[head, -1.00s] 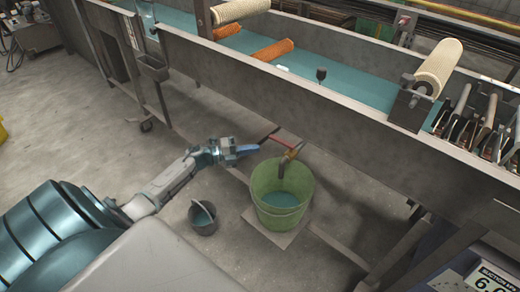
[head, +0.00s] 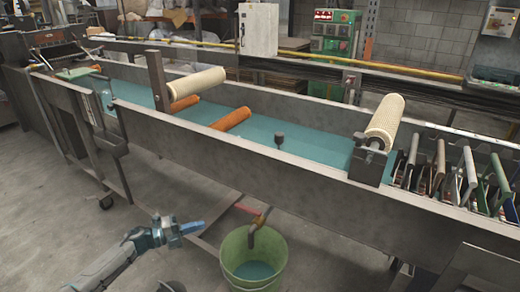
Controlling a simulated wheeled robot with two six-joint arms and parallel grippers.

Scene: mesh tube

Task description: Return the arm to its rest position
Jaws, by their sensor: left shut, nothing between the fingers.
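My left gripper (head: 195,227) is at the lower left of the head view, on my grey arm that comes in from the bottom left. Its blue fingers are shut with nothing between them and point right. It is in front of the long metal trough (head: 300,185), beside the drain valve with a red handle (head: 247,211). A gap shows in the picture between the fingertips and the handle. A green bucket (head: 236,245) with teal liquid stands under the valve's spout.
The trough holds teal liquid (head: 290,140), orange rollers (head: 231,120) and cream mesh rollers (head: 384,122). Open concrete floor (head: 50,215) lies left of my arm. A rack of upright handles (head: 440,165) is at the right.

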